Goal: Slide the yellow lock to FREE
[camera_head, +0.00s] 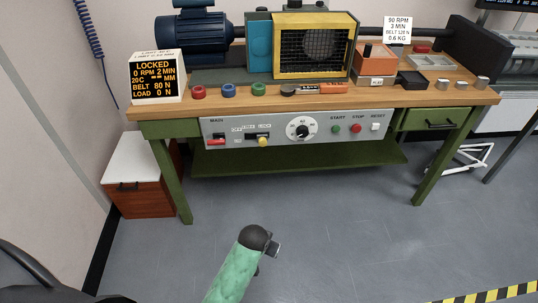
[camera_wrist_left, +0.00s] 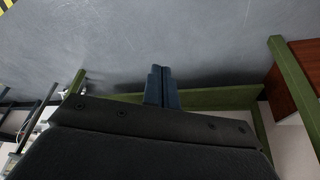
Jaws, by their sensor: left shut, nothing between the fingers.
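The yellow lock (camera_head: 263,140) is a small yellow knob in a dark slot on the grey front panel (camera_head: 320,139) of the green bench. It sits towards the right part of its slot; the small lettering around it is too blurred to read surely. The display (camera_head: 158,77) on the bench top reads LOCKED, 0 RPM. My left gripper (camera_head: 273,249) is at the end of the green-sleeved arm, low in front of the bench and well apart from the lock. Its fingers are together and empty in the left wrist view (camera_wrist_left: 162,86). My right gripper is not in view.
The panel also has a red MAIN switch (camera_head: 216,141), a round dial (camera_head: 301,128), a green START button (camera_head: 336,129) and a red STOP button (camera_head: 356,128). A green lower shelf (camera_head: 300,160) runs below the panel. The grey floor (camera_head: 340,220) before the bench is clear.

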